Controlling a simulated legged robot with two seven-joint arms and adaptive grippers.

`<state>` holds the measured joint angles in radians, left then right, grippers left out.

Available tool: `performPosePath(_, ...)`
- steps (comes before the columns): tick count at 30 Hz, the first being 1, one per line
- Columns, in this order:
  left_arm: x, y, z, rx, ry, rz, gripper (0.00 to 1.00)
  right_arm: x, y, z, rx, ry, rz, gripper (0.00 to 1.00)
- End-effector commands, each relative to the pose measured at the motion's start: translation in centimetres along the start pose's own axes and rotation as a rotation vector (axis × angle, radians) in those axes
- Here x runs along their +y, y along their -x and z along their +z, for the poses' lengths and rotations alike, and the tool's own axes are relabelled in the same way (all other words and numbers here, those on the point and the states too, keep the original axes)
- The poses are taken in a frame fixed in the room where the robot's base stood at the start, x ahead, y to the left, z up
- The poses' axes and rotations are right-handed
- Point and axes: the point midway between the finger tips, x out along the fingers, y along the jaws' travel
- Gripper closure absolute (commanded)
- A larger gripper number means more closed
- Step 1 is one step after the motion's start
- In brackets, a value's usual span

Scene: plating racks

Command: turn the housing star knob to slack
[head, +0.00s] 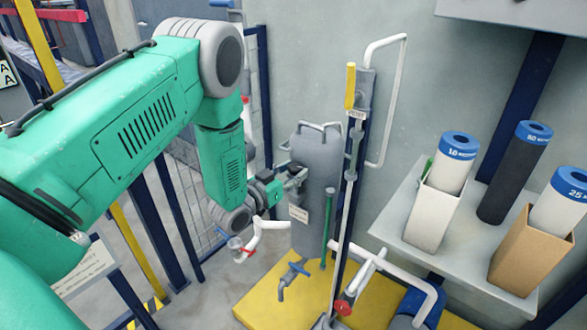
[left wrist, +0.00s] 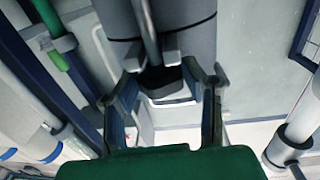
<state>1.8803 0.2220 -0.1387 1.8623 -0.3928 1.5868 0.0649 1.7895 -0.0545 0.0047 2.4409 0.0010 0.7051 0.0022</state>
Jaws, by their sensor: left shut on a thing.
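The grey cylindrical housing (head: 320,205) stands upright against the wall, with curved handles on its lid. My left gripper (head: 297,178) reaches its left side at upper height. In the left wrist view the housing (left wrist: 190,22) fills the top middle. There the fingers of my left gripper (left wrist: 170,68) close from both sides on a small dark part, the star knob (left wrist: 162,82), beside the housing. The knob cannot be made out in the head view. My right gripper is not in view.
A pipe stand with a yellow-handled lever (head: 350,86) rises just right of the housing. A white pipe with a red valve (head: 249,251) and a blue tap (head: 298,268) sit below the gripper. A shelf (head: 390,215) with filter cartridges is at right.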

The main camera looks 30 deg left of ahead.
Motion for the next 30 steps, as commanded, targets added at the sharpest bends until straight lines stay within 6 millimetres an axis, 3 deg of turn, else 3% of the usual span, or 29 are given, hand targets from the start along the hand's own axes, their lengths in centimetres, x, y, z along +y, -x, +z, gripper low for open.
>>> performPosePath(15, 0.41, -0.15, -0.09, 0.004, 0.000, -0.363, 0.91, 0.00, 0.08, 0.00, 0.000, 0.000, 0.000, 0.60)
performPosePath(30, 0.39, -0.20, -0.20, 0.007, -0.002, -0.451, 0.91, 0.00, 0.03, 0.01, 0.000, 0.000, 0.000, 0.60)
